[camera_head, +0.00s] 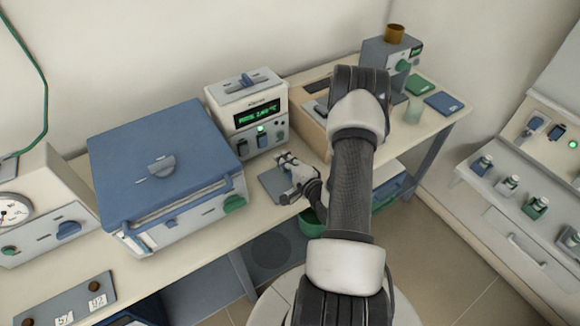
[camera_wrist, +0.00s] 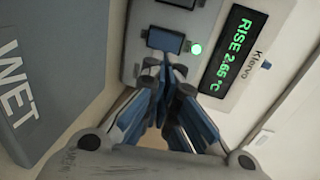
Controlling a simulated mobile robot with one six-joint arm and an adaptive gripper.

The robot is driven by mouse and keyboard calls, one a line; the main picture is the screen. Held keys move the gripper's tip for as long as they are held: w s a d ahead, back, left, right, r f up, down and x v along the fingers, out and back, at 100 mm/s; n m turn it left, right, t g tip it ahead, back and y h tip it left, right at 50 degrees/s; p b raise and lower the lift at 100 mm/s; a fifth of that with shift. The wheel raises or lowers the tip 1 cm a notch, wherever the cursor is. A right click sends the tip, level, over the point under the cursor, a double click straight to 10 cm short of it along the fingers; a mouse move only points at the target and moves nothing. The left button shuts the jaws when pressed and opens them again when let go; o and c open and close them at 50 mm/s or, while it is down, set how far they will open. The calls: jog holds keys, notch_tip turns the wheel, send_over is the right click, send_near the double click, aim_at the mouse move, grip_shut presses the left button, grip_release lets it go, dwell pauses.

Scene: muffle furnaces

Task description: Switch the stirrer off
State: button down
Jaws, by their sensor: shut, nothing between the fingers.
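A cream control unit (camera_head: 238,125) with a green display stands at the back of the bench. Its front also shows in the wrist view (camera_wrist: 205,20), where the display (camera_wrist: 232,50) reads "RISE 2.65 °C". A dark blue switch (camera_wrist: 165,40) sits beside a lit green lamp (camera_wrist: 196,49); part of another switch (camera_wrist: 178,2) shows at the top edge. No stirrer label is readable. My gripper (camera_wrist: 165,72) is shut and empty, its tips just off the dark blue switch in the picture; I cannot tell whether they touch. In the head view, my gripper (camera_head: 287,160) is before the unit's lower front.
A blue-lidded box (camera_head: 165,160) stands left of the unit. A grey plate (camera_head: 272,187), marked "WET" in the wrist view (camera_wrist: 35,90), lies below my gripper.

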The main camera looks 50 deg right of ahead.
aim_at(263, 142)
jog(key=x, duration=0.2)
jog(key=b+x, duration=0.1)
jog(key=x, duration=0.1)
jog(key=r+x, duration=0.1)
jog(key=x, duration=0.2)
jog(key=shift+w, duration=0.15)
jog(key=shift+r, duration=0.1)
jog(key=shift+w+d+r+g+p, duration=0.2)
jog(key=shift+w+g+p, duration=0.35)
jog(key=shift+p, duration=0.25)
jog(key=shift+s, duration=0.1)
